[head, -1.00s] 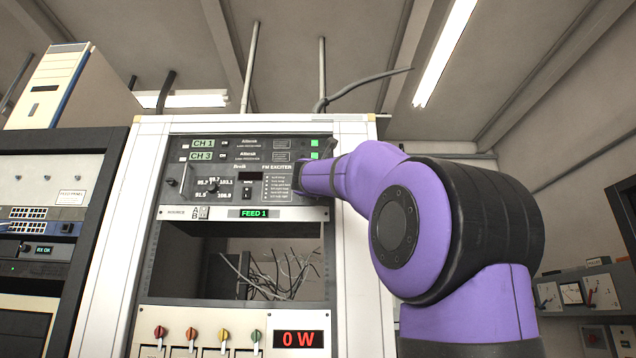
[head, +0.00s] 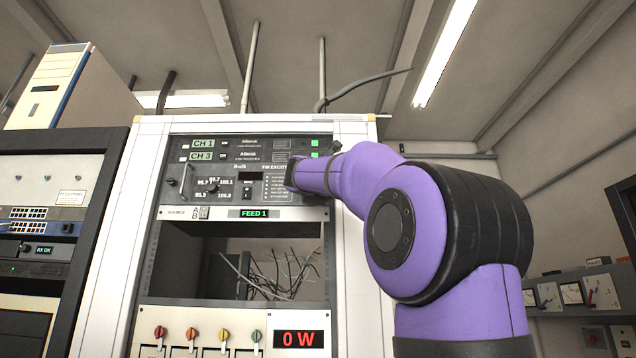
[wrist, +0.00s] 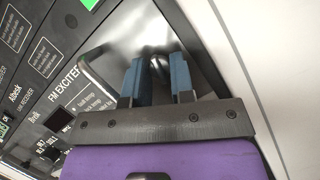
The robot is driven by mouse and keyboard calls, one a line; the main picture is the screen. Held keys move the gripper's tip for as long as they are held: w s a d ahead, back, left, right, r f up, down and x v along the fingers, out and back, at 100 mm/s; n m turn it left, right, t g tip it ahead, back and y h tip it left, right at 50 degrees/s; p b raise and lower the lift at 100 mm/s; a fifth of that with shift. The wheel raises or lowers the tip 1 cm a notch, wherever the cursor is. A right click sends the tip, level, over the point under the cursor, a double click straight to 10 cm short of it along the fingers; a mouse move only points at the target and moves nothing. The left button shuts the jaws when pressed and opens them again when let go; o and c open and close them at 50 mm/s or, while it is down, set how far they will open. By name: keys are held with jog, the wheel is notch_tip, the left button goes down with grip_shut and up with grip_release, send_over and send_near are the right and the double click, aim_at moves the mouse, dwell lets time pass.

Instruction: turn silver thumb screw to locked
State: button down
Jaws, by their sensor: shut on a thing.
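My gripper (wrist: 155,75) shows in the wrist view as two blue fingers at the right end of the FM exciter panel (wrist: 60,85). The fingers are shut on a small, rounded, shiny piece, the silver thumb screw (wrist: 157,64), in front of a grey metal plate. The screw is mostly hidden between the fingers, and I cannot tell its turned angle. In the head view, my purple wrist reaches the right side of the FM exciter panel (head: 228,188) and hides the screw and fingertips.
A dark handle (wrist: 92,68) stands out from the panel beside the fingers. The white rack frame (head: 352,230) is just right of the panel. Below are the FEED 1 strip (head: 255,213), an open bay with loose wires (head: 285,275) and several coloured knobs.

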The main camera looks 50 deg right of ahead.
jog(key=shift+w+a+r+m+g+y, duration=0.1)
jog(key=shift+m+g+y, duration=0.6)
jog(key=shift+m, duration=2.1)
jog(key=shift+d+r+m+g+y, duration=0.1)
jog(key=shift+m+g+y, duration=0.65)
jog(key=shift+m, duration=2.05)
jog(key=shift+w+a+r+m+g+y, duration=0.1)
jog(key=shift+m+g+y, duration=0.15)
jog(key=shift+m+g, duration=1.75)
jog(key=shift+m+t, duration=0.85)
jog(key=shift+m, duration=0.05)
jog(key=c, duration=1.3)
grip_release()
jog(key=shift+o, duration=0.2)
jog(key=shift+s+a, duration=0.1)
